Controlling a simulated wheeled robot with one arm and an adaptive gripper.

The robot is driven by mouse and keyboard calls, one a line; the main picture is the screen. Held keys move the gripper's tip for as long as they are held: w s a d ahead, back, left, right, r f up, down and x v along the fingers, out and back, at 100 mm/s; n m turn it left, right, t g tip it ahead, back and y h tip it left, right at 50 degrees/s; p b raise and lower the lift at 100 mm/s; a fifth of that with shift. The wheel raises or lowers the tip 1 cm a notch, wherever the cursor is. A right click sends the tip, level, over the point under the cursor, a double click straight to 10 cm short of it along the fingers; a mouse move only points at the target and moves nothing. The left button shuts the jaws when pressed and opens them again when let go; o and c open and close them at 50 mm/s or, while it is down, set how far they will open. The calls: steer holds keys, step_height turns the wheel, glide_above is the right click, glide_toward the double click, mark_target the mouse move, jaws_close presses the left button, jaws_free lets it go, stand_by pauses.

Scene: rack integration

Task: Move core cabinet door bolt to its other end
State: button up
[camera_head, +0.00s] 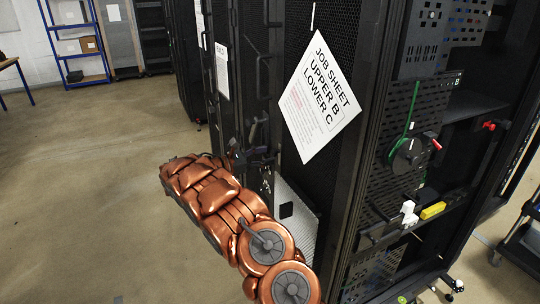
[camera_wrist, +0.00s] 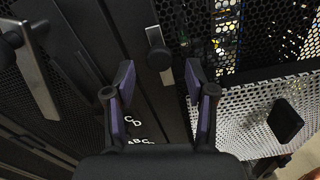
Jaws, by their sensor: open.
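My gripper (camera_wrist: 159,85) is open and empty in the wrist view, its two purple-padded fingers spread apart. A dark knob on a short metal bar, which looks like the door bolt (camera_wrist: 158,55), sits on a black cabinet upright between and beyond the fingertips. I see no contact with it. In the head view my gripper (camera_head: 256,148) is small and dark at the end of my copper arm, close to the black cabinet door front. The bolt cannot be made out there. Whether the bolt is at one end of its travel cannot be told.
A metal lever handle (camera_wrist: 38,75) stands left of the fingers. White letters (camera_wrist: 134,128) mark the upright. A silver perforated panel (camera_wrist: 245,115) with a black square is at right. A job sheet (camera_head: 318,97) hangs on a mesh door. Open floor (camera_head: 90,190) lies left.

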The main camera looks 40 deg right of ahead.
steer(key=v, duration=0.9)
steer(key=shift+a, duration=0.2)
steer(key=s+a+r+m+y, duration=0.3)
steer(key=s+r, duration=0.1)
steer(key=s, duration=0.6)
steer(key=s+a+r+m+y, duration=0.3)
steer(key=s+y, duration=0.1)
steer(key=s, duration=0.6)
steer(key=s+a+f+m+t+y, duration=0.1)
steer(key=s+a+f+m+y, duration=0.1)
steer(key=s+a, duration=0.5)
steer(key=s+a+f+m+t+y, duration=0.1)
steer(key=s+a+y, duration=0.3)
steer(key=s+a, duration=0.4)
steer(key=s+a+f+m+t+y+p, duration=0.1)
steer(key=s+a+f+m+t+y, duration=0.1)
steer(key=s+a, duration=0.5)
steer(key=a+f+y, duration=0.1)
steer(key=a+y, duration=0.1)
steer(key=a, duration=0.2)
steer(key=shift+s+a+m, duration=0.25)
steer(key=shift+s+m, duration=0.05)
steer(key=shift+f, duration=0.1)
steer(key=shift+c, duration=0.4)
